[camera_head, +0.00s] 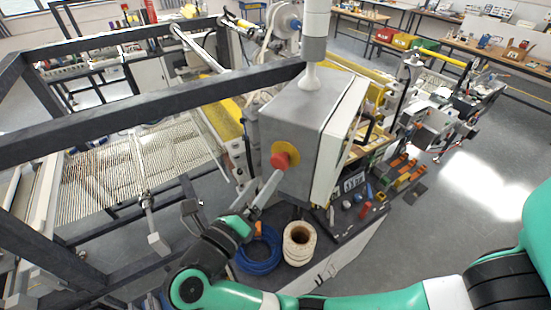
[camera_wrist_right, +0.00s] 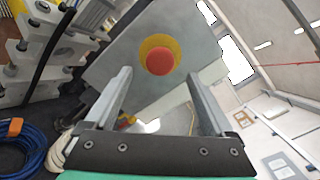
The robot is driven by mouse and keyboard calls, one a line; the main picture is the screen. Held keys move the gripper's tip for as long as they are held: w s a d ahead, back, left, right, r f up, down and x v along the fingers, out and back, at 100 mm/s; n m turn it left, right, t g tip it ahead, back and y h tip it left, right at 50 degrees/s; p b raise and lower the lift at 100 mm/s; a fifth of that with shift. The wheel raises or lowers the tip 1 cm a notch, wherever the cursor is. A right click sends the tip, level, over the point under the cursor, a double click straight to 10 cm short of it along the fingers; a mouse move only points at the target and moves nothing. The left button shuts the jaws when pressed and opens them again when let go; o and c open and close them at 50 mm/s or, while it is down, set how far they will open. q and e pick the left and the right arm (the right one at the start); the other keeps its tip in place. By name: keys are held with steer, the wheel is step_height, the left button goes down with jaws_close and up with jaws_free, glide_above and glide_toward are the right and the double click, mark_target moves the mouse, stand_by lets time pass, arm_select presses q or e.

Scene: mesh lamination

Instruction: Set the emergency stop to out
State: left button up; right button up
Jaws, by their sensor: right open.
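The emergency stop is a red mushroom button (camera_head: 280,160) on a yellow disc (camera_head: 287,153), mounted on the face of a grey control box (camera_head: 292,125). In the head view my right gripper (camera_head: 272,184) reaches up to just below the button. In the right wrist view the red button (camera_wrist_right: 160,61) sits ahead of and between the two open fingers of my right gripper (camera_wrist_right: 160,82). The fingers hold nothing, and I cannot tell whether they touch the button. Whether the button is pushed in or out is not clear. My left gripper is not in view.
A blue cable coil (camera_head: 259,251) and a white roll (camera_head: 299,243) lie on the shelf below the box. A dark frame beam (camera_head: 150,108) crosses to the left of the box. A grey pole (camera_head: 315,35) stands on top of it. Open floor lies to the right.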

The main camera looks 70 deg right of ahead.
mark_target(277, 164)
steer(key=d, duration=0.2)
steer(key=d+p, duration=0.1)
steer(key=d, duration=0.1)
steer(key=d+p, duration=0.1)
steer(key=d, duration=0.2)
steer(key=shift+s+r, duration=0.15)
steer(key=shift+s, duration=0.25)
steer(key=shift+d, duration=0.4)
jaws_close()
